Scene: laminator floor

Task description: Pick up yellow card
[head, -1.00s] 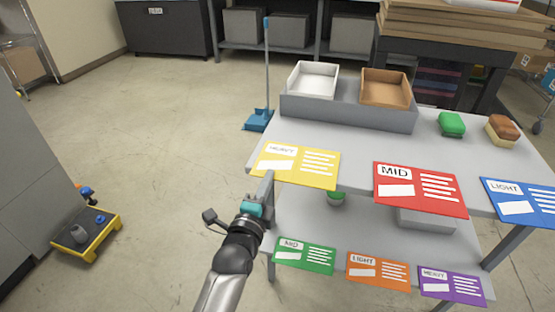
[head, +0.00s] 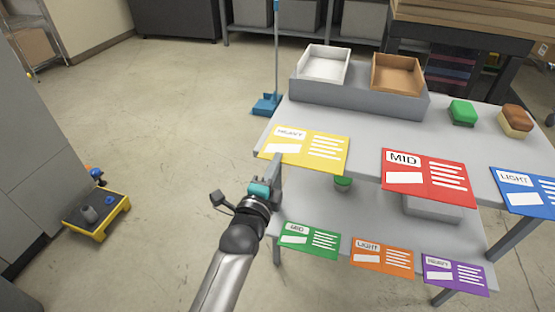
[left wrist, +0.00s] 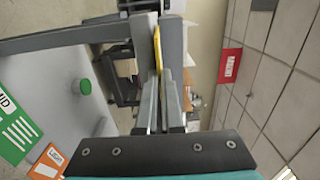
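The yellow card (head: 305,150), marked HEAVY, is at the front left edge of the table's top shelf and sticks out past it. My left gripper (head: 277,162) is at the card's lower left corner. In the left wrist view, the yellow card (left wrist: 157,48) shows edge-on as a thin strip between the two fingers of my left gripper (left wrist: 159,45). The fingers are close together on it, with no clear gap beside the strip. The card looks level with its place at the shelf edge. My right gripper is not in view.
A red card (head: 428,178) and a blue card (head: 527,190) are along the same edge. Green (head: 309,239), orange (head: 381,254) and purple (head: 454,273) cards are on the lower shelf edge. White (head: 323,65) and brown (head: 397,74) bins stand behind.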

